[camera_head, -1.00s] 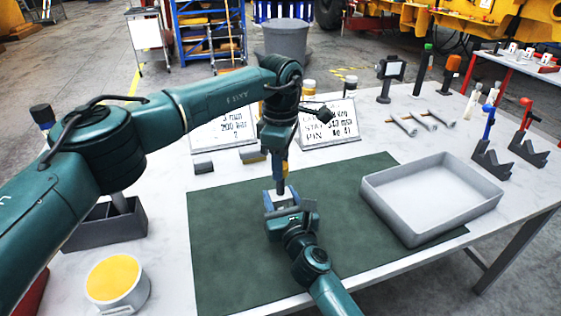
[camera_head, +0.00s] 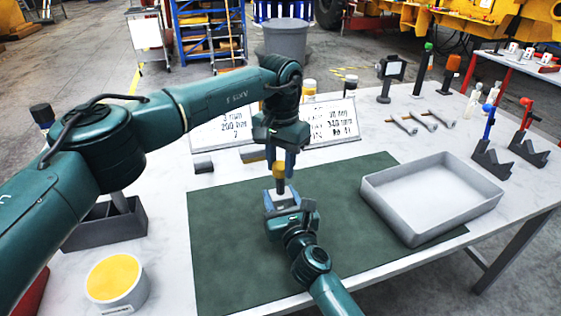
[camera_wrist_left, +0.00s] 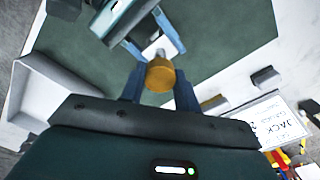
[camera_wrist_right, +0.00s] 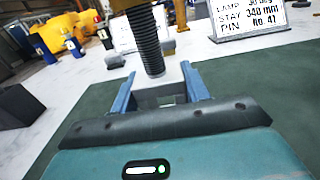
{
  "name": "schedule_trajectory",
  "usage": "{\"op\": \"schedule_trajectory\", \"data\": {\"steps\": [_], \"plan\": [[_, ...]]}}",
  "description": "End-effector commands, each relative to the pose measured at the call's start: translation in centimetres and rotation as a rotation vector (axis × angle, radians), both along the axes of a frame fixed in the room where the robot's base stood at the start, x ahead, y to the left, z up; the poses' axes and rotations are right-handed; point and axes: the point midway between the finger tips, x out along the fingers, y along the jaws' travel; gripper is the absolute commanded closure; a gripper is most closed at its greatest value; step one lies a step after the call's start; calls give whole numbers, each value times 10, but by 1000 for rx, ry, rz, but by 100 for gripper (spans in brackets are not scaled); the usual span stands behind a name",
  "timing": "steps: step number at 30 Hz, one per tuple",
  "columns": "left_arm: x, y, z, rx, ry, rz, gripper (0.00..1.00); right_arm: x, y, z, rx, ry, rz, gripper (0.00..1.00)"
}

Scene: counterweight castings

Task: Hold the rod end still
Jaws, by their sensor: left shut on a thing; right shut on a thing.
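My left gripper (camera_head: 279,160) points down over the green mat and is shut on a yellow-headed part (camera_head: 279,169); the yellow head also shows in the left wrist view (camera_wrist_left: 160,75). A dark threaded shank (camera_wrist_right: 148,45) hangs below it in the right wrist view. My right gripper (camera_head: 283,204) is directly below, shut on a pale grey metal piece, the rod end (camera_wrist_right: 160,94), between its blue fingers. The shank's lower end is at or just above the rod end; whether it is inside it I cannot tell.
A grey tray (camera_head: 378,196) stands right of my right gripper on the green mat (camera_head: 225,245). Two sign boards (camera_head: 333,121) stand behind. A yellow-topped pot (camera_head: 115,280) and a dark bin (camera_head: 105,230) are at left. Silver rods (camera_head: 423,121) lie at the back right.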

Motion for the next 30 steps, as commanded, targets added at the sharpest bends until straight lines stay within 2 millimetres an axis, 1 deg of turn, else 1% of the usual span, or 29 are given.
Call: {"op": "schedule_trajectory", "data": {"steps": [8,9,17,25,28,30], "plan": [[0,0,0,1,-1,-14,96,0,0,-1,-1,2,0,100],[0,0,0,1,-1,-14,68,0,0,-1,-1,2,0,100],[0,0,0,1,-1,-13,47,0,0,-1,-1,2,0,100],[0,0,2,0,-1,-12,47,0,0,-1,-1,2,0,100],[0,0,9,0,-1,-12,47,0,0,-1,-1,2,0,100],[1,0,18,0,-2,-12,47,0,0,-1,0,1,0,100]]}}
